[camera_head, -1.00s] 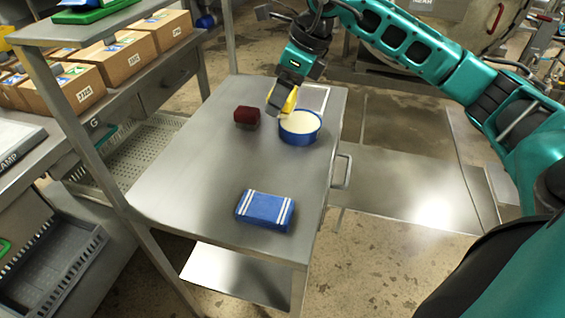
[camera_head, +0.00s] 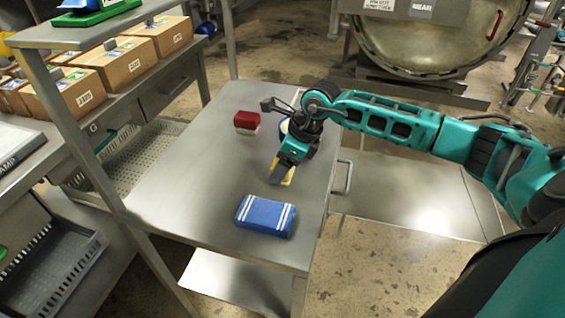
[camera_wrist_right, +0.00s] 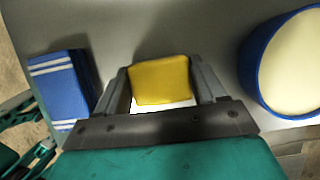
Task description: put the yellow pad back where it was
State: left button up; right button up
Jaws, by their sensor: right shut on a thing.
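My right gripper (camera_head: 281,177) is shut on the yellow pad (camera_head: 289,174) above the steel table (camera_head: 190,180), between the blue tub and the blue pack. In the right wrist view the pad (camera_wrist_right: 160,80) sits between the two fingers, with a white part along its lower edge. I cannot tell whether it touches the table. The blue tub (camera_wrist_right: 252,68), with pale contents, is to the right there; in the head view my arm mostly hides it. My left gripper is not in view.
A blue pack with white stripes (camera_head: 265,216) lies nearer the table's front. A red and white block (camera_head: 246,122) lies at the back left of the tub. The table's left side is clear. A shelf with cardboard boxes (camera_head: 121,62) stands at the left.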

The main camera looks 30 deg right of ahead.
jog(key=o, duration=0.9)
jog(key=shift+o, duration=0.2)
jog(key=shift+r, duration=0.25)
jog(key=v, duration=1.1)
jog(key=shift+s+r, duration=0.15)
jog(key=shift+r, duration=0.1)
jog(key=shift+s+f, duration=0.1)
